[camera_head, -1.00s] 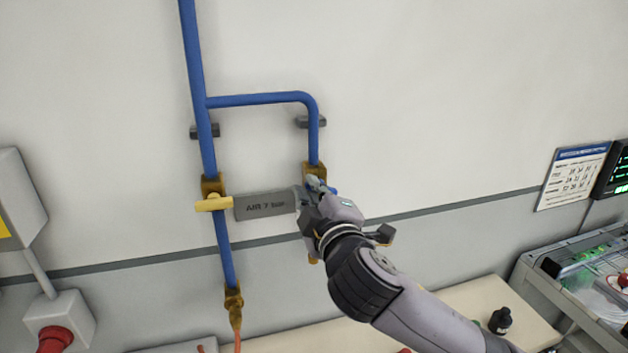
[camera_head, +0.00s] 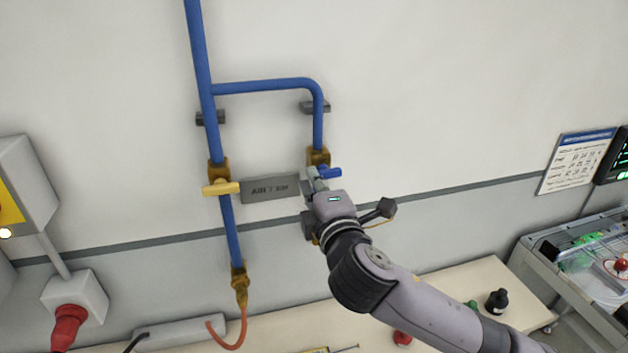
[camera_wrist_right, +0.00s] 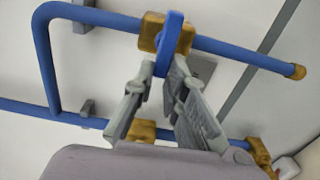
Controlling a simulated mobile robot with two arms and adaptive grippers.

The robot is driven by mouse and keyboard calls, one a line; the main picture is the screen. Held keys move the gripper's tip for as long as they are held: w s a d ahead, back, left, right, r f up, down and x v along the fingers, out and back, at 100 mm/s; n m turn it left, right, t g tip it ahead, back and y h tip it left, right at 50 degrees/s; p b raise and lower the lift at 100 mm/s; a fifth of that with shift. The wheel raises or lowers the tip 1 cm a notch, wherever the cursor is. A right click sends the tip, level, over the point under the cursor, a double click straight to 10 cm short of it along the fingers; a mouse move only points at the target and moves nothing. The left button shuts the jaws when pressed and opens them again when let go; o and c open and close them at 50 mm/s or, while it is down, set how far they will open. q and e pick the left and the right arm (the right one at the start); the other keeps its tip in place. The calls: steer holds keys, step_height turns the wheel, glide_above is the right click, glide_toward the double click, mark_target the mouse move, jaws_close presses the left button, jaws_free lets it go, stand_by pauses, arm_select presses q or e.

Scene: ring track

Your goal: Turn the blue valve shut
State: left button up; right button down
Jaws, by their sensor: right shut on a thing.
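The blue valve is on the right branch of the blue pipe; its brass body (camera_head: 318,156) shows above my gripper. Its blue handle (camera_head: 331,172) sticks out to the right past my fingers. In the right wrist view the handle (camera_wrist_right: 171,38) lies across the pipe, over the brass body (camera_wrist_right: 152,33). My right gripper (camera_head: 316,180) is shut on the handle, with a finger on each side in the wrist view (camera_wrist_right: 166,78). The gripper hides part of the handle and the pipe below. My left gripper is not in view.
A yellow valve handle (camera_head: 221,188) sits crosswise on the left blue pipe (camera_head: 205,90). A grey label plate (camera_head: 270,188) is between the two pipes. Below are a bench (camera_head: 455,285) with a small black bottle (camera_head: 497,300) and an orange hose (camera_head: 238,338).

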steer(key=shift+f, duration=0.1)
steer(key=c, duration=1.6)
jaws_free()
steer(key=shift+s, duration=0.1)
steer(key=v, duration=1.2)
